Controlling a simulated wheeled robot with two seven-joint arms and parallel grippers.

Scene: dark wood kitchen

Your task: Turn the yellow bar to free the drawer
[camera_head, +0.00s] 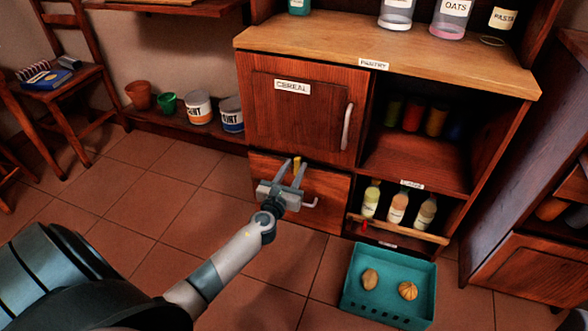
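The yellow bar (297,162) is small and stands upright at the top edge of the drawer (328,190), where the drawer meets the cereal door above. The drawer looks shut. My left gripper (285,166) is in front of the drawer with its two fingers apart, pointing at its top edge. The bar shows between the fingertips, closer to the right finger; I cannot tell whether they touch. The lower part of the bar and the drawer's middle are hidden by the gripper. A pale metal handle end (311,204) shows right of the gripper. My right gripper is out of view.
The cereal door (300,110) above is shut, with a vertical handle (347,127). Several bottles stand on a low shelf behind a wooden rail (400,229). A teal crate (388,308) with two round items sits on the floor.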

